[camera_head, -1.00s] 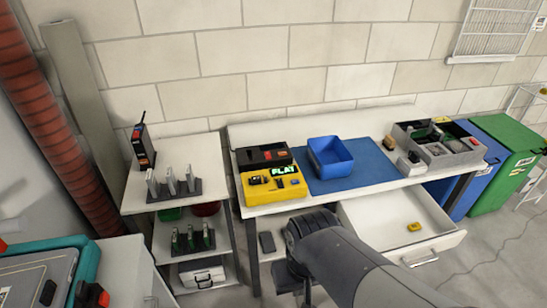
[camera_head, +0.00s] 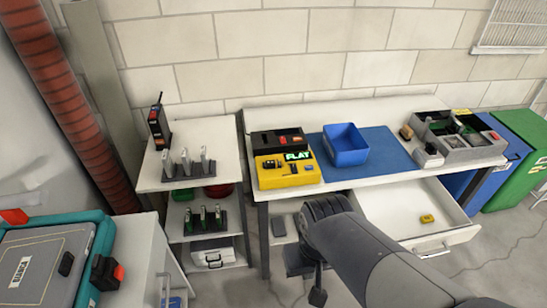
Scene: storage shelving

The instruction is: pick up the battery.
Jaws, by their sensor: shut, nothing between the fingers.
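Several objects look like batteries, and I cannot tell which one is meant. A yellow tester (camera_head: 288,178) on the bench shows "FLAT" on its green display, with small dark items on top. Upright pale packs (camera_head: 186,163) stand in a dark rack on the left shelf's top. Green-marked packs (camera_head: 203,217) stand in a rack below. A small yellow block (camera_head: 427,218) lies in the open drawer. My gripper (camera_head: 317,297) is shut and empty, low in front of the bench; my arm partly hides it. It is apart from all of these.
A blue bin (camera_head: 346,152) stands on a blue mat (camera_head: 385,156). The open drawer (camera_head: 398,226) juts out right of my arm. A grey organiser (camera_head: 462,146) is at the bench's right end. A teal-edged case (camera_head: 50,262) is at lower left. Floor shows before the shelves.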

